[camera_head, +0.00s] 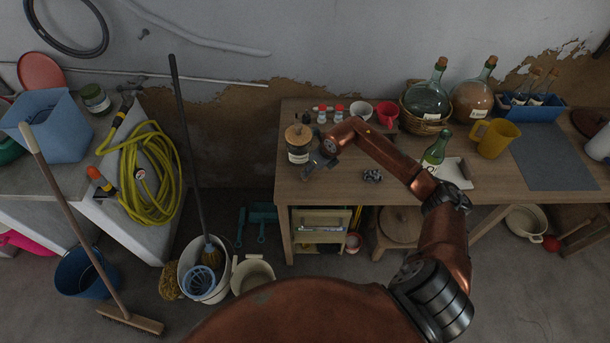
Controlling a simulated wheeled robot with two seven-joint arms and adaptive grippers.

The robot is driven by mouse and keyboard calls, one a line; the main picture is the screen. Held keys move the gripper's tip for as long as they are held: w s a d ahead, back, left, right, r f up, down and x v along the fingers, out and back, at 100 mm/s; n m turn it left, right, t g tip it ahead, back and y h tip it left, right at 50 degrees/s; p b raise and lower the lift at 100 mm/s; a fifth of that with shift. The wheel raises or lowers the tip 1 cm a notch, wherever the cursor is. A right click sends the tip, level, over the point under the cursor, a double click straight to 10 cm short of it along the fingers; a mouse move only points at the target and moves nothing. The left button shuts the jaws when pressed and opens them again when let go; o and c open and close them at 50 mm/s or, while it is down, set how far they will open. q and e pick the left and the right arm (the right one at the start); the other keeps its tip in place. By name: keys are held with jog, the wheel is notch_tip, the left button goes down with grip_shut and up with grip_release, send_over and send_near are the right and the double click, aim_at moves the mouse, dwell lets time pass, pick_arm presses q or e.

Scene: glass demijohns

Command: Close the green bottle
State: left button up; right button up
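The green bottle (435,153) stands upright on the wooden table, beside a white tray (458,172). It has a pale label, partly hidden by my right arm; at this size I cannot tell whether its mouth is stoppered. My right gripper (320,169) is over the left part of the table, just right of and in front of a jar with a wooden lid (298,145). It is well left of the bottle. Its fingers look apart, with nothing clear between them. A small dark grey object (372,176) lies on the table. My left gripper is out of view.
Two corked demijohns stand at the back, one in a wicker basket (427,124), one with brown contents (472,100). A yellow mug (495,138), red cup (386,116) and blue crate (530,110) are near. The grey mat (555,160) is bare.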

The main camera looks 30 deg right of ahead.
jog(key=shift+x, duration=0.75)
jog(key=shift+a, duration=0.15)
jog(key=x, duration=0.4)
jog(key=shift+w+a+p, duration=0.35)
jog(key=shift+w+p, duration=0.05)
jog(key=shift+w+f, duration=0.1)
jog(key=shift+f, duration=0.35)
jog(key=shift+c, duration=0.2)
jog(key=c, duration=0.9)
